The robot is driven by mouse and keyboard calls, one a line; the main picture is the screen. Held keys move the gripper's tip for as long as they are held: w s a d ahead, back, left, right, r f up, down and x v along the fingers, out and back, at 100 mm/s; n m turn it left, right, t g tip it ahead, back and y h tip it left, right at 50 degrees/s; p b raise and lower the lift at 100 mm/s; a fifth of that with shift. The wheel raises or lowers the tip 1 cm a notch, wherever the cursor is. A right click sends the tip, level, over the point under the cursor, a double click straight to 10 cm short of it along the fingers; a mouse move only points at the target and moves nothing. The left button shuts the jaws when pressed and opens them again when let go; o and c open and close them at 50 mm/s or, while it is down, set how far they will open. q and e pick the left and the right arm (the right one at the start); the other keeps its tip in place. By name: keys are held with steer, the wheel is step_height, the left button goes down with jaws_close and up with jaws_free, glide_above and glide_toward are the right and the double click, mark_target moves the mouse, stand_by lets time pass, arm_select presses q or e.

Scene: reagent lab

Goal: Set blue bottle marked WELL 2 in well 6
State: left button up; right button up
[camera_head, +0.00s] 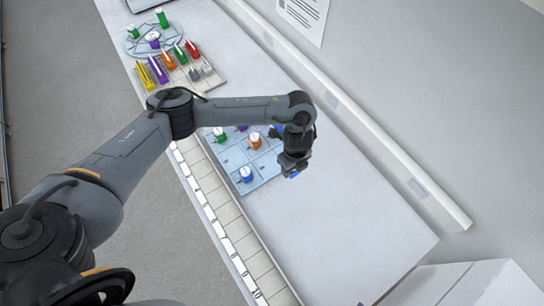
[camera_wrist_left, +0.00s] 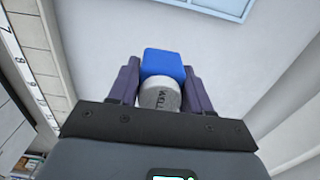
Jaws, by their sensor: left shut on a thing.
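My left gripper (camera_head: 293,168) is shut on a blue bottle (camera_head: 294,174), right of the light-blue tray (camera_head: 266,173). In the left wrist view the bottle (camera_wrist_left: 164,64) sits between the two fingers (camera_wrist_left: 160,85), its pale round end marked with partly legible "WELL" lettering. The number after it cannot be read. The tray has square wells; a blue-and-white bottle (camera_head: 246,175), an orange one (camera_head: 255,140) and a green one (camera_head: 219,134) stand in it. My forearm and wrist hide part of the tray's far side. My right gripper is not in view.
A long numbered strip of cells (camera_head: 233,220) runs along the bench's left edge. A beige rack (camera_head: 207,80) with coloured items and a round blue rack (camera_head: 143,42) stand farther back. The bench (camera_head: 350,235) is clear to the right, up to a wall rail (camera_head: 400,167).

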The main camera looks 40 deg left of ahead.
arm_select(q)
steer(key=b, duration=0.3)
glide_above(269, 163)
step_height(269, 163, down, 7)
steer(key=shift+s+d+r, duration=0.1)
steer(key=shift+d, duration=0.05)
steer(key=shift+f, duration=2.1)
steer(key=shift+f, duration=0.1)
steer(key=o, duration=1)
steer(key=shift+o, duration=0.2)
